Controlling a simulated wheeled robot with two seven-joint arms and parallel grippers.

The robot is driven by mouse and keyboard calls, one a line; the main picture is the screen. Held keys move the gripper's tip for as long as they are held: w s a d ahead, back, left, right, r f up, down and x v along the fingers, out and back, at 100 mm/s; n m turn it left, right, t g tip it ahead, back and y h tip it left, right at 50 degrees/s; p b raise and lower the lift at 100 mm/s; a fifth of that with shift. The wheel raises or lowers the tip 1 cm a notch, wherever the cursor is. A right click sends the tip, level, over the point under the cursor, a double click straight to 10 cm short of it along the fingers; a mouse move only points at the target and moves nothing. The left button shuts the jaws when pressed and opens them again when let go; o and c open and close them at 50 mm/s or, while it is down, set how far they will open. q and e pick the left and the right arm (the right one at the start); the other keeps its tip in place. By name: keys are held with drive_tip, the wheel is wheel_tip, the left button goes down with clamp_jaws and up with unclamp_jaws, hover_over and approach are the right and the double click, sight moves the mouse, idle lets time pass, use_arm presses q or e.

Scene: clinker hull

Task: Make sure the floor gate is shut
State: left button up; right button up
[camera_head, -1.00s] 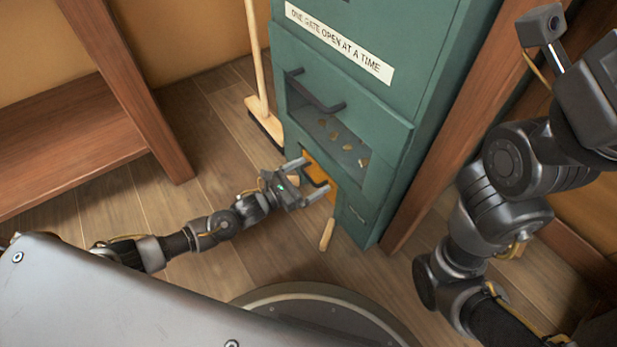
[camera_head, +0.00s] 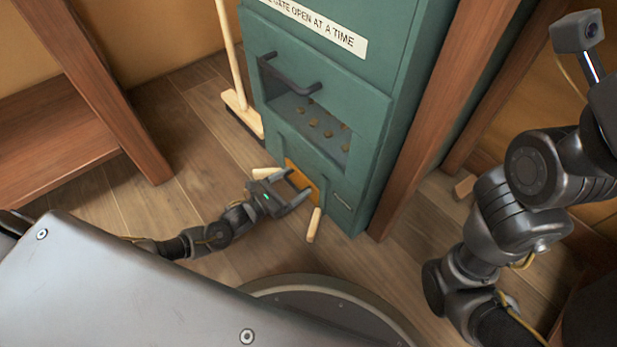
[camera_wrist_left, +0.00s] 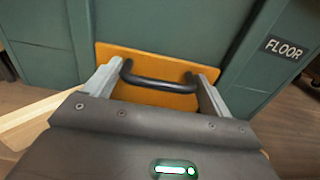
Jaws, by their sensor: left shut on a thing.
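The floor gate is an orange plate (camera_head: 313,188) low on the green cabinet front. In the left wrist view the orange plate (camera_wrist_left: 150,97) lies close against the green front, and I see no clear gap around it. A dark bar handle (camera_wrist_left: 160,84) stands out from it. My left gripper (camera_head: 292,186) is at the gate, its two fingers shut on the handle, one at each end. My right gripper is out of view.
The green cabinet (camera_head: 400,90) has an upper hatch with a dark handle (camera_head: 290,80) and brown lumps inside. Pale wooden bars (camera_head: 314,225) stick out beside the gate. A broom (camera_head: 230,60) leans left. Wooden posts (camera_head: 110,90) flank the cabinet. Floor at left is open.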

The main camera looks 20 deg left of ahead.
use_arm(q)
drive_tip(key=shift+f, duration=0.2)
drive_tip(key=o, duration=1.3)
drive_tip(key=shift+f, duration=0.1)
drive_tip(key=shift+c, duration=0.2)
drive_tip(key=shift+s+a+p, duration=0.2)
drive_tip(key=shift+s+p, duration=0.05)
drive_tip(key=shift+p, duration=0.05)
drive_tip(key=p+v, duration=0.4)
drive_tip(key=v, duration=0.4)
drive_tip(key=shift+s+a, duration=0.2)
drive_tip(key=shift+s, duration=0.1)
drive_tip(key=shift+p+v, duration=0.3)
drive_tip(key=shift+v, duration=0.45)
